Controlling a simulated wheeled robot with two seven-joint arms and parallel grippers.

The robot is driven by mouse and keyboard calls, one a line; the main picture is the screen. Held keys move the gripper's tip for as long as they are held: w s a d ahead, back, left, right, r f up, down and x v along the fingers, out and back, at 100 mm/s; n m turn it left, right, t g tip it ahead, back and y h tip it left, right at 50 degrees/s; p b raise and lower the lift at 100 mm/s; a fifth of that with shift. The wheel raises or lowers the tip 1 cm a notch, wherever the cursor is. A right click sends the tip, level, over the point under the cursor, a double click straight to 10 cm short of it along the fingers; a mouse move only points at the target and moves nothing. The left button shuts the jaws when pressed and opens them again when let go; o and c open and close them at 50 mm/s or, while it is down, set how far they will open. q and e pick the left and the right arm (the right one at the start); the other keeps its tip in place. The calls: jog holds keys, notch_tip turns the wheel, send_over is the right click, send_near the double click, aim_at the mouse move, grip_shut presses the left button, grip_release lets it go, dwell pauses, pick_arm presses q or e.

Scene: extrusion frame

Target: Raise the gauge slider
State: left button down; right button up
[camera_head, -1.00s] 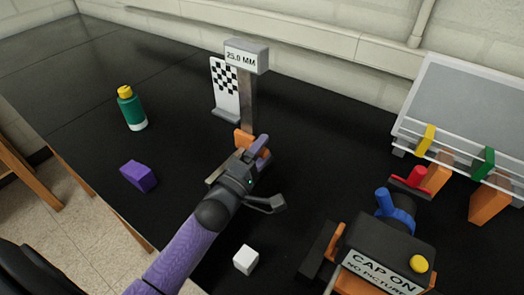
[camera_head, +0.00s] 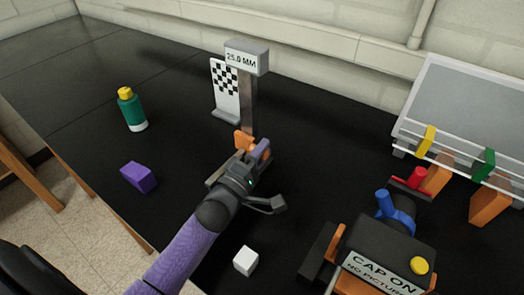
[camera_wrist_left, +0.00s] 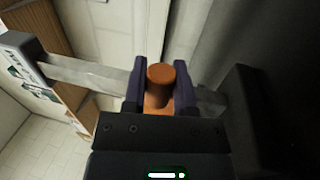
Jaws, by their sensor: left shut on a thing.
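The height gauge stands on the black table with its grey post (camera_head: 249,100) upright and a head block (camera_head: 245,57) marked "25.0 MM". Its orange slider (camera_head: 242,139) is low on the post. My left gripper (camera_head: 254,152) is at the slider, partly covering it. In the left wrist view the purple fingers (camera_wrist_left: 160,85) are shut on the slider's round orange knob (camera_wrist_left: 160,74), one on each side. The slider's lower part and the gauge's foot are hidden behind the gripper. My right gripper is in neither view.
A checkered card (camera_head: 226,88) stands just left of the post. A "CAP ON" box (camera_head: 385,255) and a rack (camera_head: 465,110) are at right.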

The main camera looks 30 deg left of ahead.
pick_arm(q)
jog(key=shift+r, duration=0.1)
dwell(0.8)
notch_tip(320, 180, up, 12)
jog(key=p, duration=1.3)
jog(key=shift+r, duration=0.15)
jog(key=c, duration=0.6)
grip_release()
jog(key=shift+o, duration=1)
